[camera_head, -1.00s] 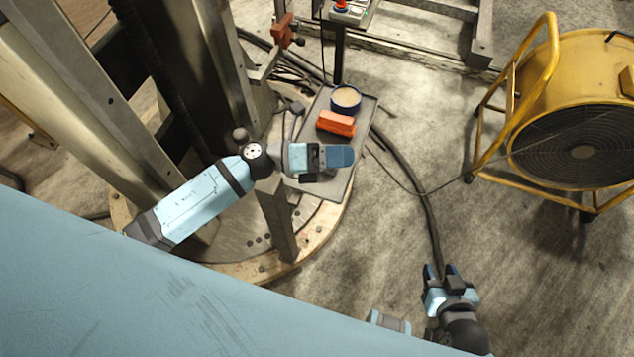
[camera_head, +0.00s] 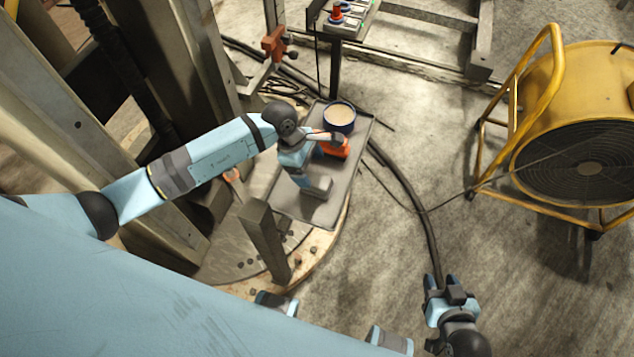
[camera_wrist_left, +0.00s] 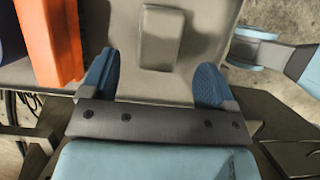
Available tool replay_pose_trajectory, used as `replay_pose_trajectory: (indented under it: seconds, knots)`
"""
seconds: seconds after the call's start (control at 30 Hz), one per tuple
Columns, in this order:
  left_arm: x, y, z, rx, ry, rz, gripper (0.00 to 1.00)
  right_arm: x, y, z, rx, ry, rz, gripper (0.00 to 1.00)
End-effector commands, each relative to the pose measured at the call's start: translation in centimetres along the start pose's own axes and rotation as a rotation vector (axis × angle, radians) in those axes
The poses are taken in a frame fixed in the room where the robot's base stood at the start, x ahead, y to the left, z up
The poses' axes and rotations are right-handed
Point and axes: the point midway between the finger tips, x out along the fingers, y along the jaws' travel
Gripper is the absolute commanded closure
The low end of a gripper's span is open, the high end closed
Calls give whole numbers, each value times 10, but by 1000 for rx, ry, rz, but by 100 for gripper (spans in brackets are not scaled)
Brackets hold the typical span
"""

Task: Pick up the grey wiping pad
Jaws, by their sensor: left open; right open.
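The grey wiping pad (camera_head: 318,188) lies on the grey tray (camera_head: 345,190). In the left wrist view the pad (camera_wrist_left: 162,38) is a pale grey block in line with the gap between my fingers, just beyond the fingertips. My left gripper (camera_head: 312,166) is open and empty over the tray beside the pad. Its two blue fingers stand apart in the left wrist view (camera_wrist_left: 153,80). In the head view its wrist partly hides the fingers. My right gripper (camera_head: 448,286) is open and empty at the lower right, over the floor and away from the tray.
An orange block (camera_head: 336,150) and a blue-rimmed round tub (camera_head: 339,117) stand on the tray beyond the pad. The orange block (camera_wrist_left: 50,40) is close to my left finger. A post (camera_head: 265,240) rises near the tray. A yellow fan (camera_head: 575,130) stands right.

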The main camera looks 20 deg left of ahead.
Motion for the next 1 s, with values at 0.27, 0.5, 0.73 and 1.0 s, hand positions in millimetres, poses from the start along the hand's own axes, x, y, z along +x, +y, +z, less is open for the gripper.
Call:
replay_pose_trajectory:
  seconds: [0.27, 0.5, 0.73, 1.0]
  knots:
    - [25, -2, 0, -3, -2, -3, 19, -2, 1, -3, -4, 0, 3, 57]
    - [56, -1, -1, -2, -2, -1, 19, -3, 2, -4, -7, 2, 3, 57]
    - [59, -1, -2, 0, -1, 1, 19, -3, 1, -3, -7, 2, 2, 57]
    - [59, -1, -2, 0, -1, 1, 64, -3, 0, -4, -7, 2, 0, 57]
